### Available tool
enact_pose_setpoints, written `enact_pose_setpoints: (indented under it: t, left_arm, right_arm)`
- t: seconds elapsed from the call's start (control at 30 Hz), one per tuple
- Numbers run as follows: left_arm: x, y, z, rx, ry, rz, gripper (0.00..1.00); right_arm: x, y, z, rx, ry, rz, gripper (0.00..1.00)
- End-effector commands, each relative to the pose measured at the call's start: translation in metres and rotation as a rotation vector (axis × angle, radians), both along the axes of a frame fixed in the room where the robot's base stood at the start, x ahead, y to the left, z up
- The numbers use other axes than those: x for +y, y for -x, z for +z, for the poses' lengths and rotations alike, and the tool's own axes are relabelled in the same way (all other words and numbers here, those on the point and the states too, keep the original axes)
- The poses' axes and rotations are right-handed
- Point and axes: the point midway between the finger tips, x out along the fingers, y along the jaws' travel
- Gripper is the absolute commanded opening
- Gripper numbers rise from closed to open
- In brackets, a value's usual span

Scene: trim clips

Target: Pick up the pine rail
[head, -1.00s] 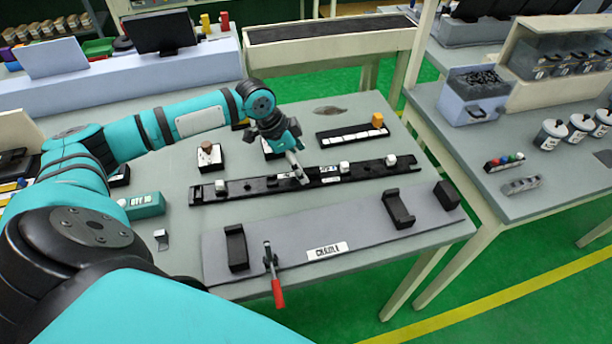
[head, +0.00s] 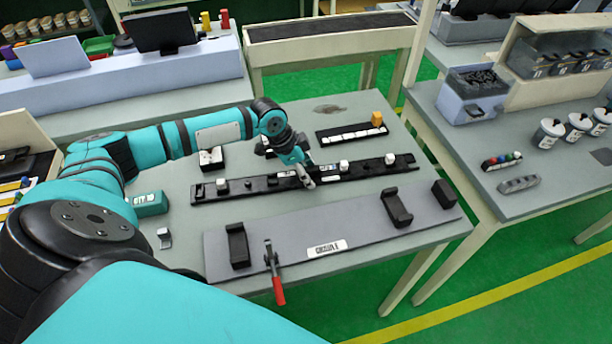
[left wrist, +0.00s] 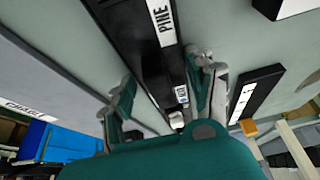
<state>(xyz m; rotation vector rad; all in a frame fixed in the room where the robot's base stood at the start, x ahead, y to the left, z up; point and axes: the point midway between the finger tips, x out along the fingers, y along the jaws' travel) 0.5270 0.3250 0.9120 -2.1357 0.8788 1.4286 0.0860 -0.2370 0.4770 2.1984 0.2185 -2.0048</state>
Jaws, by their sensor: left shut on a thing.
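The pine rail (head: 365,170) is a long black bar carrying several small white and dark clips, lying across the middle of the table in the head view. In the left wrist view, the rail (left wrist: 130,55) runs between my two fingers and bears a white "PINE" label. My left gripper (head: 307,180) is shut on the rail near its middle, with one finger on each side. It also shows in the left wrist view (left wrist: 163,75). The gripper hides part of the rail and its label in the head view. My right gripper is not in view.
The grey cradle plate (head: 370,231) with black brackets lies in front, with a red-handled clamp (head: 277,281) at its near edge. A shorter black strip (head: 351,134) with white pieces and an orange block lies behind.

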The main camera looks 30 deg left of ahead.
Motion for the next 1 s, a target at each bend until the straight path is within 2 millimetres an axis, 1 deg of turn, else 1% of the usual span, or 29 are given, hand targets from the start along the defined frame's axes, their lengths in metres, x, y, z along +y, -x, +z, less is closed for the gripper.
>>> enact_pose_setpoints:
  t: [0.03,0.17,0.2,0.37,0.47,0.57,0.83,1.0]
  left_arm:
    - [0.000,0.000,0.000,0.000,0.000,0.000,0.30]
    - [0.000,0.000,0.000,0.000,0.000,0.000,0.13]
    - [0.000,-0.001,0.001,-0.002,0.001,0.000,0.11]
    - [0.000,-0.001,0.001,-0.003,0.000,0.001,0.11]
    - [0.000,-0.001,0.005,-0.004,0.001,0.000,0.11]
    - [0.000,-0.002,0.018,-0.007,0.000,0.000,0.11]
    - [0.000,-0.002,0.072,-0.007,0.000,0.000,0.11]
    - [0.000,-0.001,0.094,-0.004,0.001,0.000,0.11]
  right_arm:
    - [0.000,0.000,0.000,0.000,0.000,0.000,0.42]
    - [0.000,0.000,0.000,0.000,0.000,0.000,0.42]
    - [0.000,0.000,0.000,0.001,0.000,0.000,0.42]
    - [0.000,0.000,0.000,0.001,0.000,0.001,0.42]
    - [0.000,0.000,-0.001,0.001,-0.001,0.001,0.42]
    - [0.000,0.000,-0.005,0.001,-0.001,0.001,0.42]
    - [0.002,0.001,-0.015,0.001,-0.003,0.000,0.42]
    - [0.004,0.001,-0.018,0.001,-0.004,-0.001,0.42]
